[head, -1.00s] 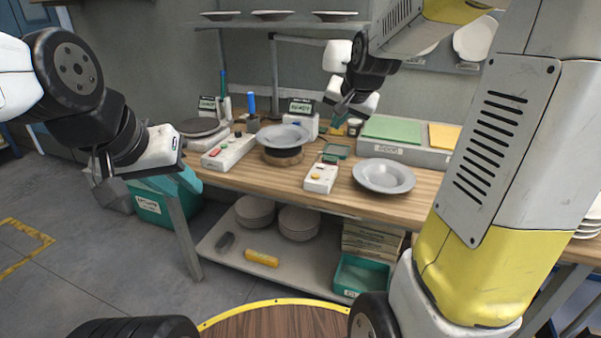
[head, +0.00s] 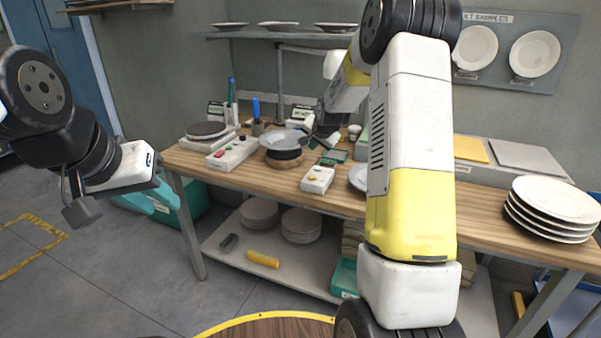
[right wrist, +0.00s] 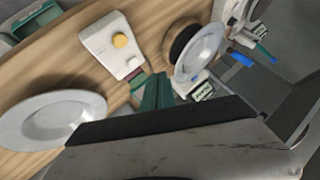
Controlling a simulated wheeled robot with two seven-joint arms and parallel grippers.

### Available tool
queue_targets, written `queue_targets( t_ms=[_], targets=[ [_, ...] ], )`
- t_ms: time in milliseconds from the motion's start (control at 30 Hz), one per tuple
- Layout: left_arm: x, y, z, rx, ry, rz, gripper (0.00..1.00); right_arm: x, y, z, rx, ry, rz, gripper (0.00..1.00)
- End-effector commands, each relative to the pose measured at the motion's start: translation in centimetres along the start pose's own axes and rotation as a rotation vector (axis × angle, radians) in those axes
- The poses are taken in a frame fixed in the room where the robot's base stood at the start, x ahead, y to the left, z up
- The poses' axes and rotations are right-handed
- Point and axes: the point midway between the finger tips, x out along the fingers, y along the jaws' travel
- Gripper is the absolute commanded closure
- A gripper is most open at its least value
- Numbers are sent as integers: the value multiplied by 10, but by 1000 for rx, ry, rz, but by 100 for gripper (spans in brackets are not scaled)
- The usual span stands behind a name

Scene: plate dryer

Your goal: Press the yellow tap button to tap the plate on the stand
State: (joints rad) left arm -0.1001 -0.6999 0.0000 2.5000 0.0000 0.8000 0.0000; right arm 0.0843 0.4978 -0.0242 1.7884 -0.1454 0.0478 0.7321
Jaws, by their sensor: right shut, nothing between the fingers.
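The white control box (head: 319,180) with the yellow tap button (head: 313,176) sits near the table's front edge. The button also shows clearly in the right wrist view (right wrist: 120,40), uncovered. The grey plate (head: 283,138) rests on a dark round stand (head: 285,155) behind and left of the box; it also shows in the right wrist view (right wrist: 203,52). My right gripper (right wrist: 156,92) is shut and empty, above the table beside the plate and away from the button. My left gripper (head: 152,198) hangs left of the table, clear of everything; its finger gap is not clear.
Another grey plate (right wrist: 50,118) lies right of the box, partly hidden by my right arm in the head view. A red-button box (head: 232,153) stands left of the plate. A blue-handled tool (head: 256,112) stands behind. A plate stack (head: 553,205) is at right.

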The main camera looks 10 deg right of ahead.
Motion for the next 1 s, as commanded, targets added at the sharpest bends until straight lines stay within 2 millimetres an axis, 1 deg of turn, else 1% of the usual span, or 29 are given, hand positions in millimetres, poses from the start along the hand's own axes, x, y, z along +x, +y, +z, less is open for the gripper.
queue_targets(
  t_ms=[133,267,500,700,833,1000],
  targets=[
    [0,0,0,0,0,0,69,3,2,2,-1,-1,1,100],
    [0,0,0,0,0,0,69,11,8,8,-2,-2,2,100],
    [0,0,0,0,0,0,69,35,26,27,0,-4,3,100],
    [0,0,0,0,0,0,69,51,38,38,0,-2,2,100],
    [0,0,0,0,0,0,69,58,43,43,-1,-1,1,100],
    [0,0,0,0,0,0,69,61,45,45,-1,-1,1,100]
  ],
)
